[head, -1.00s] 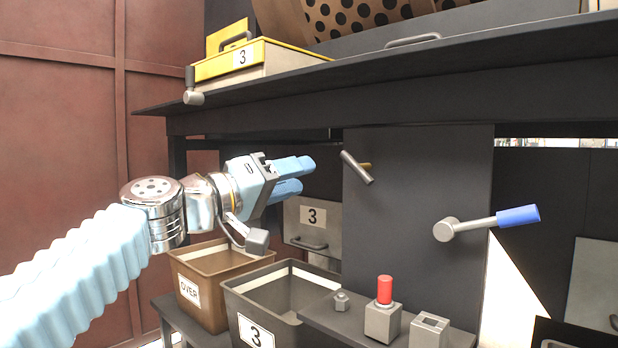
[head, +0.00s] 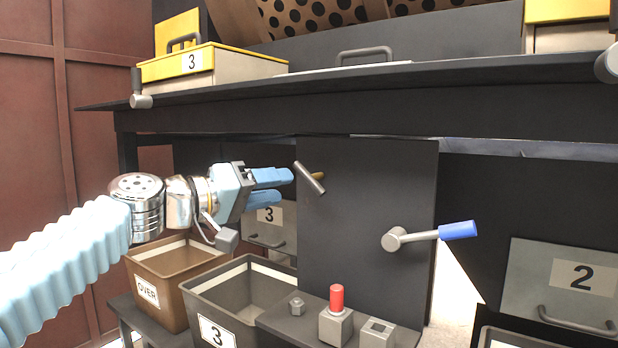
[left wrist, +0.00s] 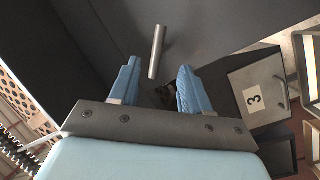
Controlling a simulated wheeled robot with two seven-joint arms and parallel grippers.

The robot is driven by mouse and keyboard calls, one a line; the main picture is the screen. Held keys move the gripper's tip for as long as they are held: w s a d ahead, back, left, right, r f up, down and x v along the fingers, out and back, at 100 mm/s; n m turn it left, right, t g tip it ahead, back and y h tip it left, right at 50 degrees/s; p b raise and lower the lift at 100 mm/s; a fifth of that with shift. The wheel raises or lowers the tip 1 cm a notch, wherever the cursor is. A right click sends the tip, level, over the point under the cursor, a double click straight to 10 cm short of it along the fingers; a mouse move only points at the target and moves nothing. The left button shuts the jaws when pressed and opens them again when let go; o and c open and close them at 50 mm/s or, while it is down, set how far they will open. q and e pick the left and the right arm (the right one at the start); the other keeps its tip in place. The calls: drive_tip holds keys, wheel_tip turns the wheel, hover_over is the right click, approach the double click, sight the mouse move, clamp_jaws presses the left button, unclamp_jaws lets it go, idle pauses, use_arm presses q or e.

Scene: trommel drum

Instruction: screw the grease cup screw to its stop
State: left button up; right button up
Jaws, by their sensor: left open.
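The grease cup screw shows as a grey cross-bar (head: 310,178) on a short brass-coloured stem, at the left part of the dark upright panel (head: 370,210). The bar is tilted, its upper end to the left. My left gripper (head: 284,187) is open and empty, its light blue fingers pointing right, just left of the bar. In the left wrist view the bar (left wrist: 157,52) lies in line with the gap between the open fingers, beyond their tips. I cannot tell from these frames how far the screw is in. My right gripper is not in view.
A lever with a blue grip (head: 458,230) sticks out of the panel to the right. Below stand a brown bin (head: 165,262), a dark bin (head: 215,292) and a shelf (head: 290,325) with a red-topped block (head: 336,325). The table edge (head: 350,85) overhangs above.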

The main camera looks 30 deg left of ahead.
sight(307, 181)
use_arm(q)
drive_tip(key=p+x, duration=0.1)
drive_tip(key=x, duration=0.7)
drive_tip(key=shift+w+d, duration=0.1)
drive_tip(key=shift+w, duration=0.1)
clamp_jaws()
drive_tip(key=m+g+b, duration=0.1)
drive_tip(key=m, duration=0.3)
drive_tip(key=shift+f+y, duration=0.1)
drive_tip(key=shift+y, duration=0.3)
drive_tip(key=m+y, duration=0.1)
drive_tip(key=m, duration=0.3)
drive_tip(key=shift+a+g+y, duration=0.35)
drive_tip(key=shift+g+y, duration=0.05)
drive_tip(key=shift+m, duration=0.3)
